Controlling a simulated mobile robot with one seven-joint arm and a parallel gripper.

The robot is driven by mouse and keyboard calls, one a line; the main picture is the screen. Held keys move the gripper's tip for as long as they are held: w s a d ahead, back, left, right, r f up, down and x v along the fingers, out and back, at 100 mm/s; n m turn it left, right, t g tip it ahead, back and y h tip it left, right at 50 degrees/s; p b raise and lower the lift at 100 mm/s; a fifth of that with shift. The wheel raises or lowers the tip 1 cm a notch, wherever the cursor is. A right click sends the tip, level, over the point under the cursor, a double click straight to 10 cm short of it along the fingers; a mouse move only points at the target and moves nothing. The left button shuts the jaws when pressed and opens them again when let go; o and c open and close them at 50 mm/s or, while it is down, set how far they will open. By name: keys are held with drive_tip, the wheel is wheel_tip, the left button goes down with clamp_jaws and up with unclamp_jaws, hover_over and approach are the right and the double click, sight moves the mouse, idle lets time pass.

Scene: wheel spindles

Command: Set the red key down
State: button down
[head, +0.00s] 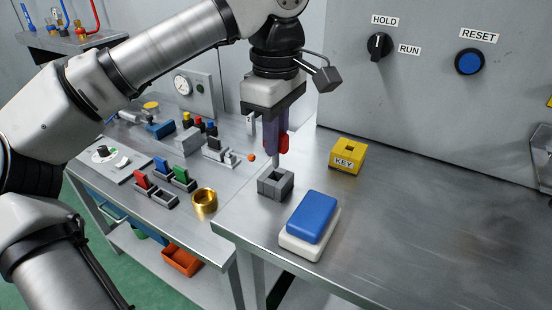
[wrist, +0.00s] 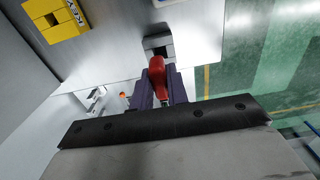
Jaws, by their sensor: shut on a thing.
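My gripper (head: 272,148) points down and is shut on the red key (head: 284,144). The key's red handle sits between the jaws, and it also shows in the wrist view (wrist: 157,76). A grey shaft hangs below the handle, upright, right over the grey square block (head: 275,184) with an opening in its top. I cannot tell whether the shaft's tip is just above the opening or a little inside it. The grey block also shows in the wrist view (wrist: 158,42), beyond the key. The yellow block (head: 347,158) labelled KEY, with a square hole in its top, stands to the right, apart from my gripper.
A blue-topped white box (head: 310,224) lies close in front of the grey block. A brass ring (head: 204,201) and several coloured small parts are on the left table. A wall panel with a HOLD/RUN knob (head: 379,46) and blue RESET button (head: 469,62) stands behind. The table's right side is clear.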

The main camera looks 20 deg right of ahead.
sight(276, 166)
drive_tip(key=shift+f, duration=2.3)
drive_tip(key=shift+f, duration=0.2)
drive_tip(key=c, duration=1.4)
unclamp_jaws()
drive_tip(key=shift+o, duration=0.2)
wheel_tip(276, 166, up, 12)
drive_tip(key=shift+r+p, duration=0.25)
drive_tip(key=shift+p, duration=0.1)
